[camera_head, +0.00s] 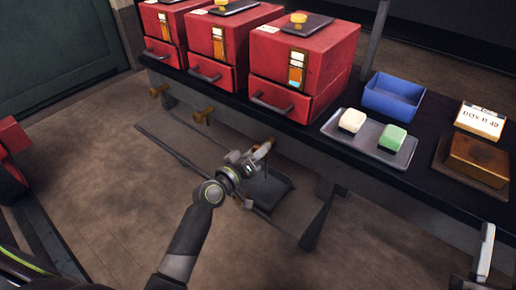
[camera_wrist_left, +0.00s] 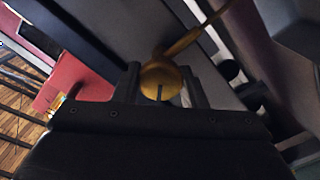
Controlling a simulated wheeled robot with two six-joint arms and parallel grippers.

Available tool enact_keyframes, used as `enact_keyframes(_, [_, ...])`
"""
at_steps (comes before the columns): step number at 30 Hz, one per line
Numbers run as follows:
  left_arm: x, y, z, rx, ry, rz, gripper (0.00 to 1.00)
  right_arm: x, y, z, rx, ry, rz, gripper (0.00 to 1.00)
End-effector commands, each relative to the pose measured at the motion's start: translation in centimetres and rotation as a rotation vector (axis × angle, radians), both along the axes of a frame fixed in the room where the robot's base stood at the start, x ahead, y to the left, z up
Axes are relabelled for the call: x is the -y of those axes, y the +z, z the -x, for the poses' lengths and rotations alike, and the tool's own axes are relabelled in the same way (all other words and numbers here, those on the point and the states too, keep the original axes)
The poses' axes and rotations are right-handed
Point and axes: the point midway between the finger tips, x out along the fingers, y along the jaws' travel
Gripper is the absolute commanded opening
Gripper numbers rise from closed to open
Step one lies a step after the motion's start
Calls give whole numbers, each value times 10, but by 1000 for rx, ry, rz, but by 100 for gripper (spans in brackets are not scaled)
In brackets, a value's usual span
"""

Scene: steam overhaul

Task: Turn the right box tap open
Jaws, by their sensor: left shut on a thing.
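Three red boxes with drawers stand in a row on the bench. The right box (camera_head: 305,60) is the nearest and has a gauge on its front and a yellow knob on top. Its brass tap (camera_head: 267,146) sticks out below the bench edge. My left gripper (camera_head: 254,158) is at this tap, with its fingers shut on it. In the left wrist view the round brass end of the tap (camera_wrist_left: 160,76) sits between the two fingertips, and its stem runs up to the right. The fingers partly hide the tap in the head view.
Two more brass taps, the left one (camera_head: 158,91) and the middle one (camera_head: 204,116), stick out under the bench. A grey tray (camera_head: 368,152) with two small blocks, a blue bin (camera_head: 393,96) and a brown block (camera_head: 478,160) are on the bench. A dark pan (camera_head: 277,187) is below the tap.

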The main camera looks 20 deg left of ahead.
Motion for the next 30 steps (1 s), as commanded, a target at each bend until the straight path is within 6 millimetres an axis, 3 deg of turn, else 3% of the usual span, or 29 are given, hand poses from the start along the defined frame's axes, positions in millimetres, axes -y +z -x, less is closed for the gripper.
enact_keyframes(12, [-1,-1,0,-138,1,372,15,12,-76,-21,-456,-18,-115,36])
enact_keyframes(21, [-2,-2,0,-221,2,607,15,12,-129,-15,-743,-16,-181,36])
enact_keyframes(30, [-2,-3,0,-275,2,752,15,10,-161,-3,-921,-9,-220,36])
